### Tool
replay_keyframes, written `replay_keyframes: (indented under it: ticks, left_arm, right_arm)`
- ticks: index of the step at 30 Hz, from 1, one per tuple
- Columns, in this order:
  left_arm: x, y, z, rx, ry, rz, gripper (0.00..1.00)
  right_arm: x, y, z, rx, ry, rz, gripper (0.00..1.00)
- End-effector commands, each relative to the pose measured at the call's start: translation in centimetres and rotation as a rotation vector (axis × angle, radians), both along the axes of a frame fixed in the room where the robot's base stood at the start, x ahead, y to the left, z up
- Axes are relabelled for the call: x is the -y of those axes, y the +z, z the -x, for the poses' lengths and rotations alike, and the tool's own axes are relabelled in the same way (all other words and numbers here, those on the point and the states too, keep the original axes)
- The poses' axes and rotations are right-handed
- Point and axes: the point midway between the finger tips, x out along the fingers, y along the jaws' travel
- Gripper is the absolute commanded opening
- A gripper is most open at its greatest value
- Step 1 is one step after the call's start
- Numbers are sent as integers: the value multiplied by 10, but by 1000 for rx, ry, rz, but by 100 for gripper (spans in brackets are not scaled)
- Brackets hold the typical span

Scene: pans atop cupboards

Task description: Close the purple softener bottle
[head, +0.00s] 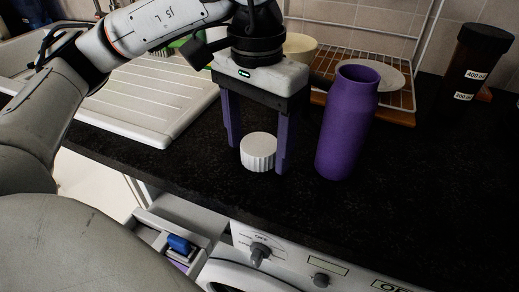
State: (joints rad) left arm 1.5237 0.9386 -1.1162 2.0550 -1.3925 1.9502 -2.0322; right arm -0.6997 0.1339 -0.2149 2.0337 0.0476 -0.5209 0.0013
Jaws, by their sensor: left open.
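The purple softener bottle (344,130) stands upright on the black counter with its round mouth uncovered. A white ribbed cap (258,152) sits on the counter to the left of the bottle. My left gripper (260,157) points down with its two purple fingers apart. The cap shows between the fingertips, and I cannot tell whether either finger touches it. The right finger is a little left of the bottle. My right gripper is not in view.
A wooden dish rack (400,119) with a plate (372,75) stands behind the bottle. A dark measuring bottle (475,65) is at the back right. A white sink drainboard (150,97) lies left. A washing machine (300,262) with an open drawer (172,238) is below. The counter right of the bottle is clear.

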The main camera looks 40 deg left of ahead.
Motion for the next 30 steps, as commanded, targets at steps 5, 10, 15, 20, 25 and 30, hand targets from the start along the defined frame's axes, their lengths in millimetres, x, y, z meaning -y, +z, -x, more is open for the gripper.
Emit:
replay_keyframes:
  ticks: [5,10,15,20,25,30]
  left_arm:
    - [0,0,0,0,0,0,69]
    - [0,0,0,0,-1,0,61]
    - [0,0,0,0,-1,0,32]
    - [0,0,0,1,-1,0,26]
    - [0,0,0,1,-1,0,26]
    - [1,14,-1,4,-1,1,26]
  right_arm:
    - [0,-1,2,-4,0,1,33]
    - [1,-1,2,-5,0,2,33]
    - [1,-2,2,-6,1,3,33]
    - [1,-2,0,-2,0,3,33]
    - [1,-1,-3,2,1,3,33]
    - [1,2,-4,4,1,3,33]
